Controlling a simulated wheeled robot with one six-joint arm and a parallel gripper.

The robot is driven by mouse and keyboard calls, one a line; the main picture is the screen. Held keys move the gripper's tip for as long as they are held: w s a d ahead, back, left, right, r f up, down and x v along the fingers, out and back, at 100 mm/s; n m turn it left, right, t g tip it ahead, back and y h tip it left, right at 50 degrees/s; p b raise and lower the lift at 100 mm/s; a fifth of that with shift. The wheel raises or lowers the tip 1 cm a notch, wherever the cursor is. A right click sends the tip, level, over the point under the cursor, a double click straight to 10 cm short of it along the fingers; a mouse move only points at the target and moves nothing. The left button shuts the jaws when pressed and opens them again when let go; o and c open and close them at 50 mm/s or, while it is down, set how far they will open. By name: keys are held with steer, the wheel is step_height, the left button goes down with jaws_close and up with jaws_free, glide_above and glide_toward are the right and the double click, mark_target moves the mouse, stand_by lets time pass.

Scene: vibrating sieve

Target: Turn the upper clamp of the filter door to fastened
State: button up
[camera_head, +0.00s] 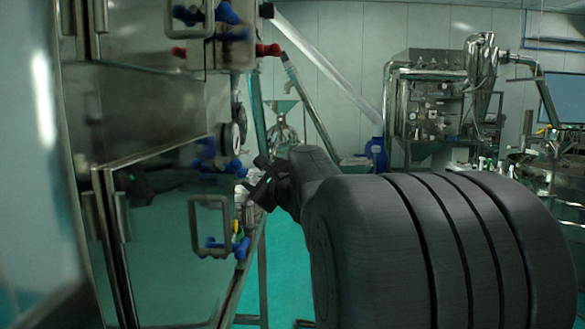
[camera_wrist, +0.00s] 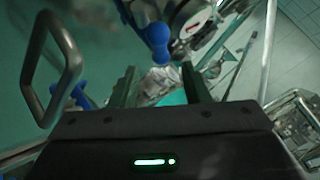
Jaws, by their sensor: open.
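The lower metal door (camera_head: 165,255), which I take as the filter door, has a grey loop handle (camera_head: 210,226). Its upper clamp, a blue-knobbed lever (camera_head: 235,167), is at the door's right edge, and a lower blue clamp (camera_head: 241,248) is beside the handle. My gripper (camera_head: 258,184) is just right of the door edge, slightly below the upper clamp. In the wrist view, my open gripper (camera_wrist: 158,78) has its fingers apart with nothing clearly between them. A blue knob (camera_wrist: 156,38) lies ahead, above the fingertip gap; the handle (camera_wrist: 52,68) is at left. Contact is not visible.
An upper compartment has its own handle (camera_head: 192,18), blue knobs (camera_head: 227,13) and a red knob (camera_head: 268,50). A round gauge or fitting (camera_head: 233,136) is above the clamp. A slanted metal frame leg (camera_head: 249,262) runs below. My dark arm hides much of the right side.

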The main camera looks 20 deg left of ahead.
mark_target(242, 171)
steer(key=p+x, duration=0.2)
steer(key=x, duration=0.8)
steer(key=shift+c, duration=0.4)
jaws_close()
